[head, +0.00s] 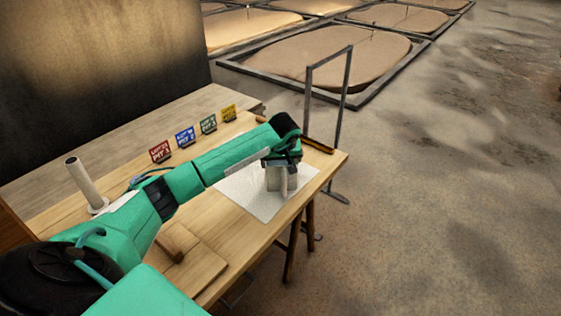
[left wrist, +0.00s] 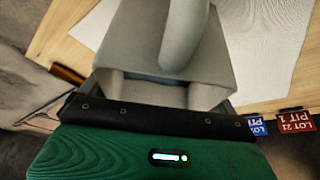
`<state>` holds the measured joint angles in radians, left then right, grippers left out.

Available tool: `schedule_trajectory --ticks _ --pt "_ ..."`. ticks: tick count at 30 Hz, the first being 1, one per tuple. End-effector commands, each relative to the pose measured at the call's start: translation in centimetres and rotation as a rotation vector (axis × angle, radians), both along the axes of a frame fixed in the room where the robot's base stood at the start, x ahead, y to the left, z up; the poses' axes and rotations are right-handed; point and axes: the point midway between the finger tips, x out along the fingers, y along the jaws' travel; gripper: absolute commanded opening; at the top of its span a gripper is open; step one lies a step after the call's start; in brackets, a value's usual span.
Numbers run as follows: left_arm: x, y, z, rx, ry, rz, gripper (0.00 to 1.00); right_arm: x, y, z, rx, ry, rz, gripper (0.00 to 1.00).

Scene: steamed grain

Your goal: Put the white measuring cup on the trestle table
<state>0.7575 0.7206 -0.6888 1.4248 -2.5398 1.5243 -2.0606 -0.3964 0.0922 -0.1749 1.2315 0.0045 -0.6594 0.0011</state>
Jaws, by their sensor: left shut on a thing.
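The trestle table (head: 230,246) is a light wood top on dark legs, running across the head view. My left gripper (head: 281,180) points down over a white sheet near the table's right end. It is shut on a pale thing, which I take for the white measuring cup; a rounded, handle-like part (left wrist: 187,35) shows in the left wrist view. In the head view the cup and the fingers are hard to tell apart. I cannot tell whether the cup touches the sheet. My right gripper is not in view.
The white sheet (head: 237,197) lies under the gripper. Several coloured lot cards (head: 184,136) stand along the back. A pale cylinder (head: 84,183) stands at the left and a wooden board (head: 190,262) lies at the front. A metal frame (head: 344,80) rises beyond the right end.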

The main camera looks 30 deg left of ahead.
Motion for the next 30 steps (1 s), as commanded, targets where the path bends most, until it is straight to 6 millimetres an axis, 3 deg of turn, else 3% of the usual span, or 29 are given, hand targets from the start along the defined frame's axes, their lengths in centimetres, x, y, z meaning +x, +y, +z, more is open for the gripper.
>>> schedule_trajectory --ticks 2,3,14,19,30 --pt "-0.4 -0.1 -1.0 -0.001 0.019 0.000 0.23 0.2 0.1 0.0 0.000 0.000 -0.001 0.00" --pt "-0.5 -0.1 -1.2 0.000 0.022 0.000 0.99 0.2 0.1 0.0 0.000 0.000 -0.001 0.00" --pt "-0.3 -0.1 -0.4 -0.001 0.013 0.000 1.00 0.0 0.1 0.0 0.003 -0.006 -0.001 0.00" --pt "-0.2 -0.1 0.8 -0.002 0.010 -0.001 1.00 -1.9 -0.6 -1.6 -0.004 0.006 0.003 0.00" --pt "-2.6 -2.1 8.7 0.002 0.004 -0.002 1.00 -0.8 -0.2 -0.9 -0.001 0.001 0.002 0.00"
